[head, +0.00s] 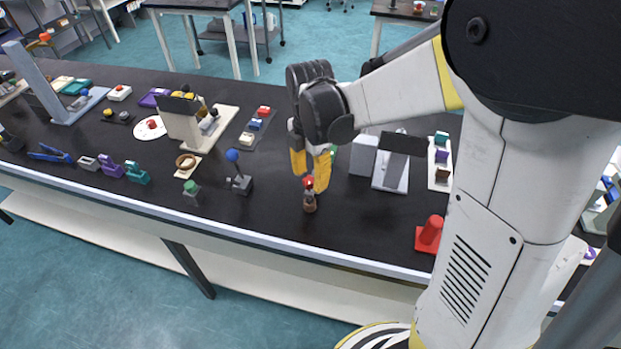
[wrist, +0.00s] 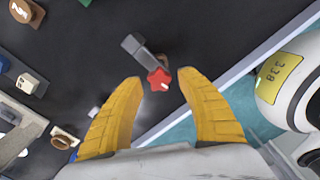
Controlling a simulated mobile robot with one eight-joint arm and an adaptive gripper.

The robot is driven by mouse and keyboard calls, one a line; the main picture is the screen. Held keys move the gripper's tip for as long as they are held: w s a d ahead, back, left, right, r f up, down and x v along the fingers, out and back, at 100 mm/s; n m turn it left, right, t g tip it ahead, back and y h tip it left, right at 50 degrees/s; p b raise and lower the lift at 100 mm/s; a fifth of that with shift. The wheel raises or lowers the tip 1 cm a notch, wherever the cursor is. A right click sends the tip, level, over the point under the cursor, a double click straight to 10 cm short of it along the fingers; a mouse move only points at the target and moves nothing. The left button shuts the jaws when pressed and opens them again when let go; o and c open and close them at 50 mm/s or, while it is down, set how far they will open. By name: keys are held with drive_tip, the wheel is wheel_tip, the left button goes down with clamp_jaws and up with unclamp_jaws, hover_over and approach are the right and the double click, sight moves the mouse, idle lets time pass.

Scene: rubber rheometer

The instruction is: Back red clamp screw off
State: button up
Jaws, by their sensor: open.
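The red clamp screw (wrist: 158,80) has a star-shaped red knob with a pale mark, in the middle of the wrist view. A grey clamp body (wrist: 138,50) extends from it toward the upper left. In the head view the red knob (head: 309,182) tops a small upright dark brown piece (head: 310,203) near the bench's front edge. My gripper (head: 311,178) is open above the knob, its yellow fingers pointing down. In the wrist view the knob lies between the two fingertips (wrist: 160,77), with a gap visible on each side. I cannot tell the height gap.
A blue-ball lever (head: 236,172) and a green-topped block (head: 191,190) stand left of my gripper. Grey blocks (head: 364,156) stand behind. Dark bench surface is clear just right of the knob.

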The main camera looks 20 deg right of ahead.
drive_tip(key=m, duration=1.2)
drive_tip(key=shift+m, duration=0.3)
drive_tip(key=m, duration=0.4)
drive_tip(key=shift+m, duration=0.3)
clamp_jaws()
drive_tip(key=n, duration=0.4)
drive_tip(key=shift+n, duration=0.3)
